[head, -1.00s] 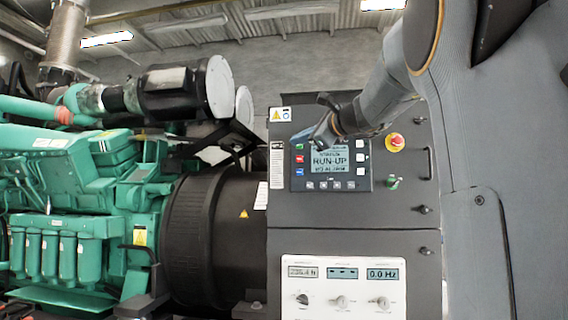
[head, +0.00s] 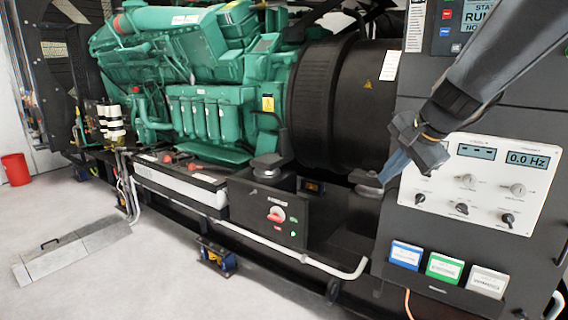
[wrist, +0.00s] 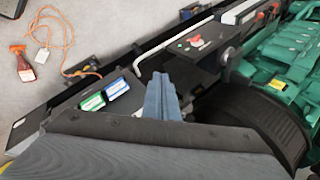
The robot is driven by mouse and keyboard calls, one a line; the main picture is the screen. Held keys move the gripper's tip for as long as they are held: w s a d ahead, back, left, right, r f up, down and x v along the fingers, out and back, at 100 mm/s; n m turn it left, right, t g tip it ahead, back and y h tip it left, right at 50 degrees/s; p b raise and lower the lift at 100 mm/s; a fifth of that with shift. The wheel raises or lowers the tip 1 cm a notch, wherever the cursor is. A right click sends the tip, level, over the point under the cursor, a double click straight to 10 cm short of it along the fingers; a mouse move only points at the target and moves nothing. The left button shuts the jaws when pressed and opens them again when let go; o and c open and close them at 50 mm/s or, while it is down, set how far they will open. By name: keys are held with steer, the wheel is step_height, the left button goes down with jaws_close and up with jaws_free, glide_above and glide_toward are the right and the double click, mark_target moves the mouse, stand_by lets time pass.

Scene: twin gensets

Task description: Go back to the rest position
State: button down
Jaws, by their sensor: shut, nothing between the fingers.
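My gripper (head: 392,168) hangs in front of the dark control cabinet in the head view, left of its lower white panel, with its fingers pointing down and left. In the wrist view my gripper (wrist: 162,98) shows as blue-grey fingers closed together with nothing between them. It looks apart from the cabinet, though the exact gap cannot be told. The upper display (head: 483,16) is cut off by the frame's top edge. The lower white panel (head: 490,182) reads 0.0 Hz and carries several knobs.
A green engine (head: 180,50) and a black round housing (head: 340,105) stand left of the cabinet. A red-handled switch box (head: 270,215) sits low in front. Blue, green and white labelled boxes (head: 445,267) line the cabinet's foot.

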steer(key=s+a+f+n+g+h, duration=0.1)
steer(key=s+a+f+n+g, duration=0.1)
steer(key=s+f+n, duration=0.4)
steer(key=s+a+f+n+g+h, duration=0.1)
steer(key=s+a+f+n+g, duration=0.2)
steer(key=s+f, duration=1.1)
steer(key=s+a+n, duration=0.1)
steer(key=s+n, duration=0.1)
steer(key=n, duration=0.1)
steer(key=shift+f+n+g, duration=0.25)
steer(key=shift+n+g, duration=0.05)
steer(key=shift+d, duration=0.15)
